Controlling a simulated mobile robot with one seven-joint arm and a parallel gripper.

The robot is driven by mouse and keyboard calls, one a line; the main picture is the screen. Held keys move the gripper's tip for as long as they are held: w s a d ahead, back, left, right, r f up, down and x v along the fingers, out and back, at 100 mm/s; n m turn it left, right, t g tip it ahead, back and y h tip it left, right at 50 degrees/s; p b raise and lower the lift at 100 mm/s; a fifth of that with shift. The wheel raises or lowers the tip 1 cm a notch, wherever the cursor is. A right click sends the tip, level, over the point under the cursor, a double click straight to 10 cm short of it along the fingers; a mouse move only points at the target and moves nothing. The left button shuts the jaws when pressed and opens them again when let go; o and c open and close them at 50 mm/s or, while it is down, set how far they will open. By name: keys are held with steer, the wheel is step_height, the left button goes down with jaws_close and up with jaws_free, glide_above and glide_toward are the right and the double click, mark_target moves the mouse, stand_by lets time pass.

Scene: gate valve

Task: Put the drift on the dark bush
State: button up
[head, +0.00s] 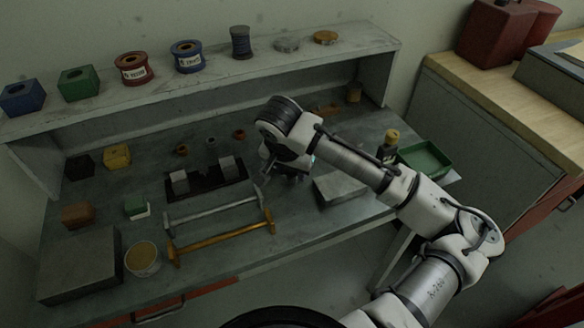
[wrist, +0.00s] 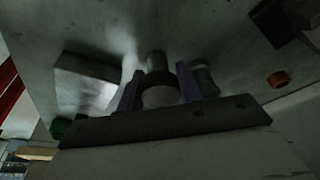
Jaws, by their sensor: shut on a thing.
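My gripper (wrist: 160,88) is shut on a round piece with a pale end and a dark band, which I take to be the drift (wrist: 159,97). A narrower grey cylinder (wrist: 157,61) shows just beyond it; I cannot tell whether it belongs to the held piece. In the head view my gripper (head: 288,175) is low over the bench, and the held piece is hidden. Small ring-shaped parts stand at the back of the bench: a brown one (head: 181,150), a greyish one (head: 212,142) and an orange-brown one (head: 239,134). I cannot tell which is the dark bush.
A dark holder with two grey blocks (head: 207,192) and two bar handles (head: 222,238) lie left of my gripper. A shelf (head: 110,105) runs along the back.

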steer(key=shift+f, duration=0.1)
steer(key=o, duration=1.2)
